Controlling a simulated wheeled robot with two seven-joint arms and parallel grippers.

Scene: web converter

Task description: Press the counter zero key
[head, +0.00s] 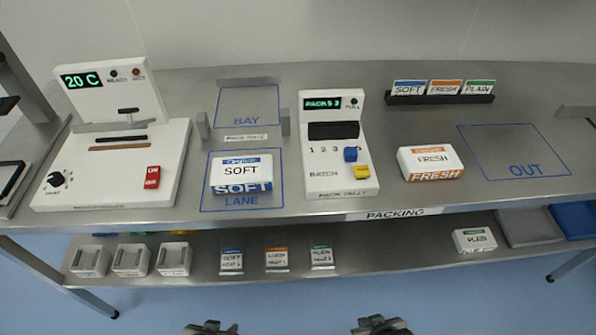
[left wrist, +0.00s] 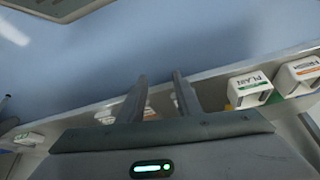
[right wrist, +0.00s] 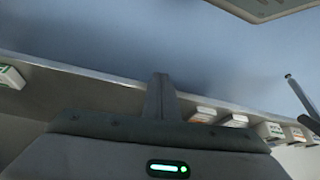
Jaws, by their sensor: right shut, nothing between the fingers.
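The counter (head: 316,181) is a white sloped unit at the middle of the steel table. Its green display (head: 323,103) reads PACKS and a digit that looks like 3. Below are a dark slot, a row of numbers, a blue knob (head: 350,155) and a yellow key (head: 362,172) on the lower right. The key's lettering is too small to read. My left gripper (head: 210,327) is open and empty, low in front of the table; its parted fingers show in the left wrist view (left wrist: 160,95). My right gripper (head: 381,325) is shut and empty, also in front, well away from the counter.
A SOFT pack (head: 241,170) stands on the LANE mat left of the counter; a FRESH pack (head: 430,161) stands to its right. A sealer with a red switch (head: 152,177) is at far left. A lower shelf (head: 375,254) holds packs. The OUT square (head: 512,150) is clear.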

